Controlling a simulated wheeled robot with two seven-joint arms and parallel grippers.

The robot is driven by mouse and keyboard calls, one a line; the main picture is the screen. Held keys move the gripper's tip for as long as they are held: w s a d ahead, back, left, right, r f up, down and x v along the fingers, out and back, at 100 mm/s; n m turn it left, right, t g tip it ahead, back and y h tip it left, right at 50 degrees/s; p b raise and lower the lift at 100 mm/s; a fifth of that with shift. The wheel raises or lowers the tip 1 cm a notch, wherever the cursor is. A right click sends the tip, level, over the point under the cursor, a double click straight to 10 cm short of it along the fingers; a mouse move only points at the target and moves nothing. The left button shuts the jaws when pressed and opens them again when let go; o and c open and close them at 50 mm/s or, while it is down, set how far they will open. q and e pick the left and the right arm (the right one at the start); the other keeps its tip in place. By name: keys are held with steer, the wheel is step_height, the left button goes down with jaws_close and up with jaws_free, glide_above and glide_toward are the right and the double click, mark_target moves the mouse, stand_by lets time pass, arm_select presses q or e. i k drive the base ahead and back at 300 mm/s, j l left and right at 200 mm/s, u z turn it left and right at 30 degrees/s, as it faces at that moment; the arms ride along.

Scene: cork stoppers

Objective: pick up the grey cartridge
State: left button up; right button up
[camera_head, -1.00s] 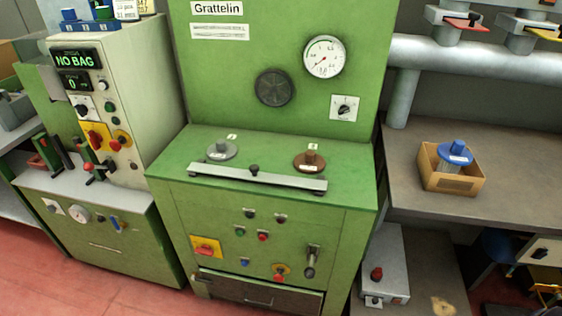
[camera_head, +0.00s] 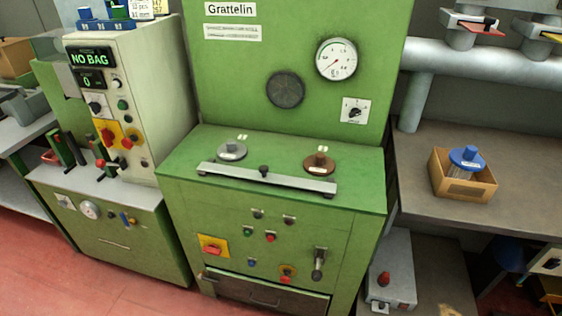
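A grey round piece with a knob on top, which looks like the grey cartridge (camera_head: 232,151), sits upright on the green machine's top, left of the middle, behind a metal bar. A similar brown one (camera_head: 319,163) sits to its right behind the same bar. A blue-topped one (camera_head: 466,160) stands in an open cardboard box on the bench at the right. Neither of my grippers is in view.
The metal bar (camera_head: 265,179) with a black knob runs along the front of the green machine (camera_head: 200,170). A machine with a "NO BAG" display (camera_head: 91,58) stands at the left. The grey bench (camera_head: 530,190) is mostly clear around the cardboard box (camera_head: 462,190).

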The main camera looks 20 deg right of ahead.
mark_target(231, 151)
steer(key=z, duration=0.3)
steer(key=i+j+z, duration=0.15)
steer(key=j+z, duration=0.15)
steer(key=i+j+z, duration=0.15)
steer(key=j+z, duration=0.15)
steer(key=i+j+z, duration=0.1)
steer(key=j+z, duration=0.2)
steer(key=j, duration=0.1)
